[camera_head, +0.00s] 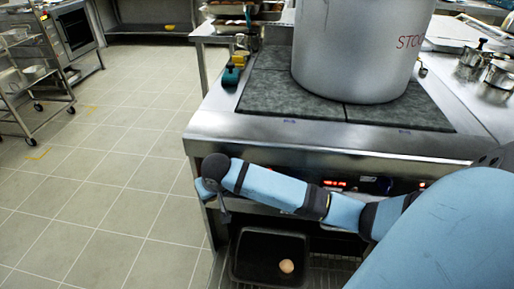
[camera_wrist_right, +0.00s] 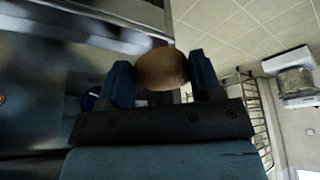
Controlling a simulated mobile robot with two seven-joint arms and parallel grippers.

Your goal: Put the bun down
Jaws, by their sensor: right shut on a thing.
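A brown round bun (camera_wrist_right: 162,70) sits between the two blue fingers of my right gripper (camera_wrist_right: 162,82) in the right wrist view. The gripper is shut on it. In the head view my right arm reaches across the front of the stove, and its wrist end is at the stove's left front corner. The held bun cannot be made out there. Another pale bun (camera_head: 287,266) lies in a black tray (camera_head: 240,272) below the stove front. My left gripper is in neither view.
A large stockpot (camera_head: 350,45) stands on the dark stove top (camera_head: 270,95). A teal-and-dark object (camera_head: 231,76) is at its left edge. A wire rack cart (camera_head: 35,90) stands at the far left. The tiled floor (camera_head: 110,160) to the left is clear.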

